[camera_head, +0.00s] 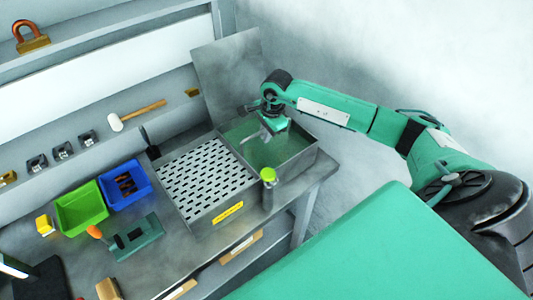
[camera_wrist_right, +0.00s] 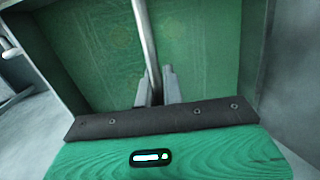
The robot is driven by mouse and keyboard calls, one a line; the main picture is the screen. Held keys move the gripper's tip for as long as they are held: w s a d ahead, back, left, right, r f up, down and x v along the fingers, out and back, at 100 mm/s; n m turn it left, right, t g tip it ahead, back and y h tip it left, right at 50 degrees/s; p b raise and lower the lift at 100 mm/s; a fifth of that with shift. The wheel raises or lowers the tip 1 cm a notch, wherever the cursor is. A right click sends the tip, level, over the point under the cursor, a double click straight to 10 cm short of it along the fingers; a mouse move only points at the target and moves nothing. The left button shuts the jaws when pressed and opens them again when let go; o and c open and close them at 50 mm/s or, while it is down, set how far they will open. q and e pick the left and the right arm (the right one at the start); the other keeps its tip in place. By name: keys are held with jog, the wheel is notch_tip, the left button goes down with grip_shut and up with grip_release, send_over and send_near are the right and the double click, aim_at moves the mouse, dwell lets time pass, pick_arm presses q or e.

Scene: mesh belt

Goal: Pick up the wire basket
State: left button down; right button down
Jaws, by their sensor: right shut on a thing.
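My right gripper (camera_head: 266,130) reaches down over the green-filled bay of a metal tank (camera_head: 306,160). In the right wrist view its fingers (camera_wrist_right: 157,88) are shut on a grey metal rod (camera_wrist_right: 146,40), which looks like the wire basket's handle. The rod slants up from between the fingers. The basket's mesh body cannot be made out; the gripper and the green surface (camera_head: 290,147) leave only the handle visible. My left gripper is not in view.
A slotted grey plate (camera_head: 205,175) covers the bay beside it. A green-capped bottle (camera_head: 268,180) stands at the tank's front. Green (camera_head: 80,208) and blue (camera_head: 125,186) bins sit on the bench to the left. An upright grey panel (camera_head: 228,75) stands behind the tank.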

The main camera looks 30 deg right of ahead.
jog(key=shift+r, duration=0.1)
jog(key=shift+r, duration=0.4)
notch_tip(320, 180, up, 19)
jog(key=b, duration=0.6)
notch_tip(320, 180, down, 5)
jog(key=b, duration=0.4)
jog(key=shift+f, duration=0.15)
dwell(0.4)
jog(key=shift+a, duration=0.1)
